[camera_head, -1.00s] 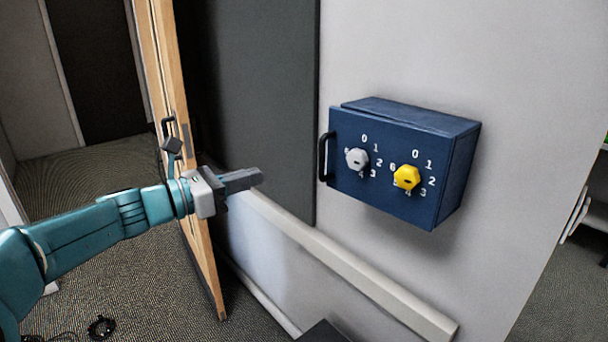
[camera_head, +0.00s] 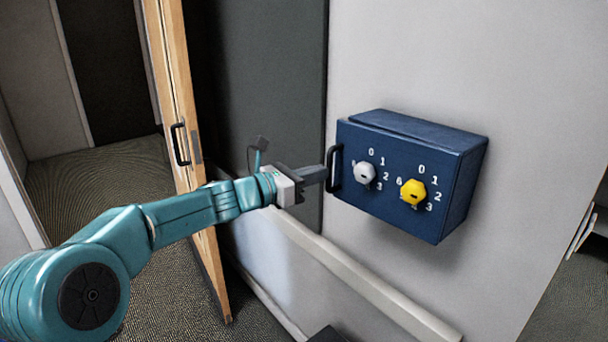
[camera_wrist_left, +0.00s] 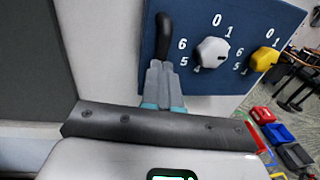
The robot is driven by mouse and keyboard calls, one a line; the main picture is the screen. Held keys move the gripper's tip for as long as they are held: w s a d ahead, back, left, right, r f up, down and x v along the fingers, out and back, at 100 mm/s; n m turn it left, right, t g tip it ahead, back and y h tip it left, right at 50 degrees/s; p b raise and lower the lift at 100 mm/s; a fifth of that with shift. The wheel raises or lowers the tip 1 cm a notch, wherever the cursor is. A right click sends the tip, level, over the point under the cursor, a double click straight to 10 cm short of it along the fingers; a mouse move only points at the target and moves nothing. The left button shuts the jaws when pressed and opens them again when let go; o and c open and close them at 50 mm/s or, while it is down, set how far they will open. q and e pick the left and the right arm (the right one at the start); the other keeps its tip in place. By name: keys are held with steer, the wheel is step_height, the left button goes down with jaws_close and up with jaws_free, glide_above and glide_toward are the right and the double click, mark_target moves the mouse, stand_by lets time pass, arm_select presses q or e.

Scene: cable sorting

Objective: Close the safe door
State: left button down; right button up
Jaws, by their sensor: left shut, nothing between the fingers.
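The blue safe (camera_head: 465,190) is mounted on the grey wall. Its door (camera_head: 387,215) faces me and looks flush or nearly flush with the box; I cannot tell if a small gap is left. The door carries a white dial (camera_head: 365,173), a yellow dial (camera_head: 413,192) and a black handle (camera_head: 334,168) on its left edge. My left gripper (camera_head: 324,173) is shut and empty, its tips at the handle. In the left wrist view the shut fingertips (camera_wrist_left: 162,66) lie just below the handle (camera_wrist_left: 163,35); contact is unclear. My right gripper is out of view.
A wooden door (camera_head: 180,110) stands open at the left. A dark panel (camera_head: 265,80) covers the wall left of the safe. A pale rail (camera_head: 350,276) runs along the wall below. Red and blue bins (camera_wrist_left: 277,132) lie at the right in the wrist view.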

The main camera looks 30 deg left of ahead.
arm_select(q)
steer(key=w+p, duration=0.1)
steer(key=w, duration=0.1)
steer(key=shift+w+r, duration=0.1)
steer(key=shift+w, duration=0.25)
steer(key=shift+a, duration=0.1)
steer(key=shift+s, duration=0.1)
stand_by(0.3)
